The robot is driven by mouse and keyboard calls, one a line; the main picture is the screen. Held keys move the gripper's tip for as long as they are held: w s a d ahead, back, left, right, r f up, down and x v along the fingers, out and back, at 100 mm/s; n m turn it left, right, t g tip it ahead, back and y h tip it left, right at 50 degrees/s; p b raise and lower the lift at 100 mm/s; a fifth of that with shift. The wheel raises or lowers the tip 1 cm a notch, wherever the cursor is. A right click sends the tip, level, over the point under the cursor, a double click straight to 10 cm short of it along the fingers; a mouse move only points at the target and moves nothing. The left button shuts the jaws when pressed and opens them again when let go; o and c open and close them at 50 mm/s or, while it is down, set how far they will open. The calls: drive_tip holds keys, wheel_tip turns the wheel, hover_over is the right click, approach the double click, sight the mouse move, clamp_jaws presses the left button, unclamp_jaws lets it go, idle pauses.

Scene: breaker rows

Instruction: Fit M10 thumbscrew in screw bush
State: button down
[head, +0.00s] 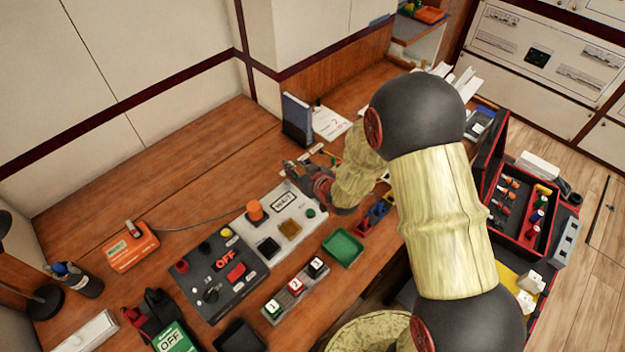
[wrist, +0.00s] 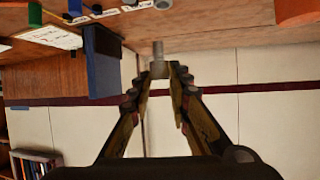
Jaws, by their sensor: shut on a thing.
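My gripper (wrist: 159,78) is shut on a small grey part with a wider head and a narrower shank, seemingly the M10 thumbscrew (wrist: 158,62). The shank points away from the fingers, toward the top of the wrist view. In the head view my gripper (head: 296,172) is beyond the light grey WAIT panel (head: 268,206), near its far right corner; the thumbscrew is too small to make out there. The thumbscrew appears in free air, touching nothing else that I can see. I cannot pick out the screw bush for certain in either view.
A blue upright binder (head: 297,119) stands close behind my gripper. The dark OFF panel (head: 217,273), a green tray (head: 343,247) and a numbered button strip (head: 296,285) lie on the wooden bench. An open red toolbox (head: 520,215) is at right. The bench's far left is clear.

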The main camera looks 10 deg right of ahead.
drive_tip(key=shift+w+a+r+n+y, duration=0.3)
drive_tip(key=shift+w+a+r+n, duration=0.1)
drive_tip(key=shift+w+a+r, duration=0.3)
drive_tip(key=shift+s+f, duration=0.1)
drive_tip(key=shift+s, duration=0.05)
drive_tip(key=shift+f, duration=0.15)
drive_tip(key=shift+f+b, duration=2.4)
drive_tip(key=shift+f, duration=0.4)
drive_tip(key=shift+f+b, duration=1.6)
drive_tip(key=c, duration=1.6)
unclamp_jaws()
drive_tip(key=shift+s+r, duration=0.1)
drive_tip(key=v, duration=1.2)
drive_tip(key=shift+r, duration=0.15)
